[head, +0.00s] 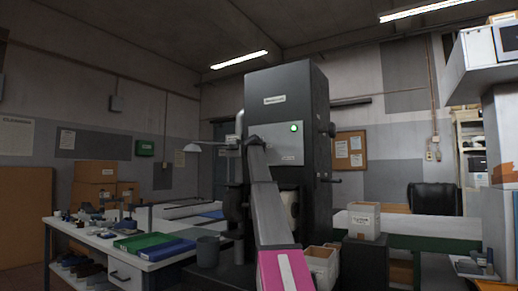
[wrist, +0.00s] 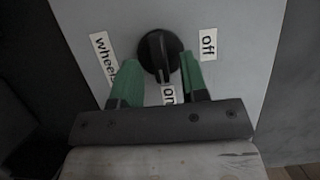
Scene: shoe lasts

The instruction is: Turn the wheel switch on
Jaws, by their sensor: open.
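The wheel switch is a round black knob (wrist: 160,54) on a grey panel (wrist: 232,75) in the wrist view. Its raised bar runs roughly up and down in the picture, with the lower end towards the "on" label (wrist: 168,95). The "off" label (wrist: 208,45) is to the right and the "wheel" label (wrist: 103,58) to the left. My gripper (wrist: 158,62) is open, its green fingers on either side of the knob; I cannot tell whether they touch it. In the head view my arm reaches the tall dark machine (head: 290,85); the knob is not discernible there.
A green light (head: 293,127) glows on the machine's front panel. A box (head: 363,220) and an open bin (head: 321,265) are to the right of my arm.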

